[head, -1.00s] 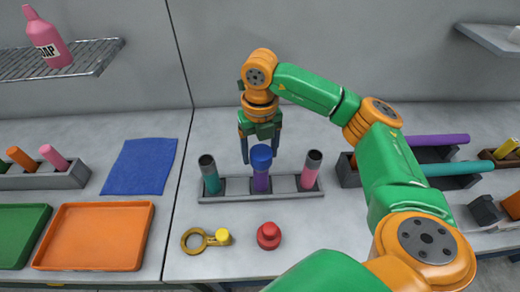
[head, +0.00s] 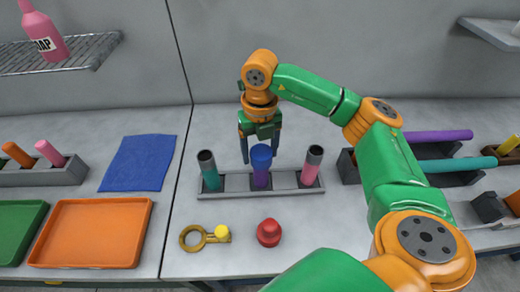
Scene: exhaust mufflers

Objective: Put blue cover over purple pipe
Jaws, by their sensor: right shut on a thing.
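The purple pipe (head: 261,180) stands upright in the middle slot of a grey rack (head: 237,187). The blue cover (head: 261,154) is at the pipe's top end, in line with it; how far it encloses the pipe is hard to tell. My right gripper (head: 261,152) points down from above, with a finger on either side of the blue cover, shut on it. Part of the grip is hidden behind the cover. My left gripper is not in view.
A teal pipe (head: 210,178) and a pink pipe (head: 311,172) with dark tops stand on either side in the rack. A yellow ring tool (head: 195,238) and a red knob (head: 269,233) lie in front. An orange tray (head: 90,232) and blue cloth (head: 138,163) are at left.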

